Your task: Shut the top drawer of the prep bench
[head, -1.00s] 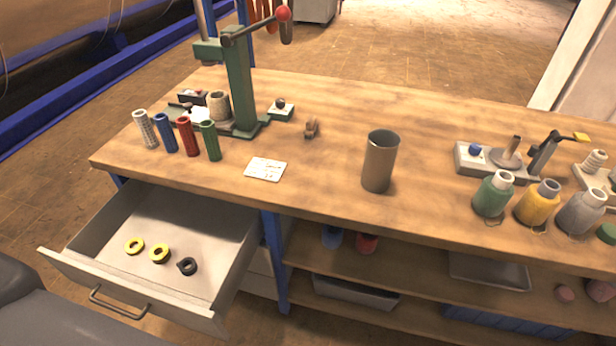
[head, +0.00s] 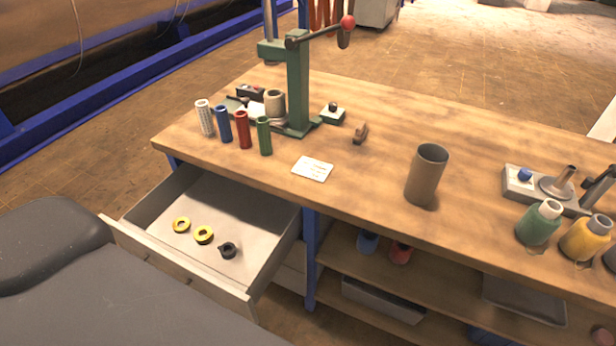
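The top drawer (head: 268,262) of the prep bench (head: 380,205) is pulled well out at the bench's left end. Two yellow rings (head: 203,235) and a black ring-like part (head: 228,250) lie inside it. The drawer's front panel (head: 180,268) faces the lower left, and its handle is mostly hidden behind a dark grey rounded shape that is likely part of my own body. Neither of my grippers is in view.
On the bench stand a green press (head: 298,85), several coloured cylinders (head: 243,130), a white card (head: 313,169), a metal cup (head: 427,175) and bottles (head: 540,222). A shelf below holds a tray (head: 383,298). Open floor lies left of the bench.

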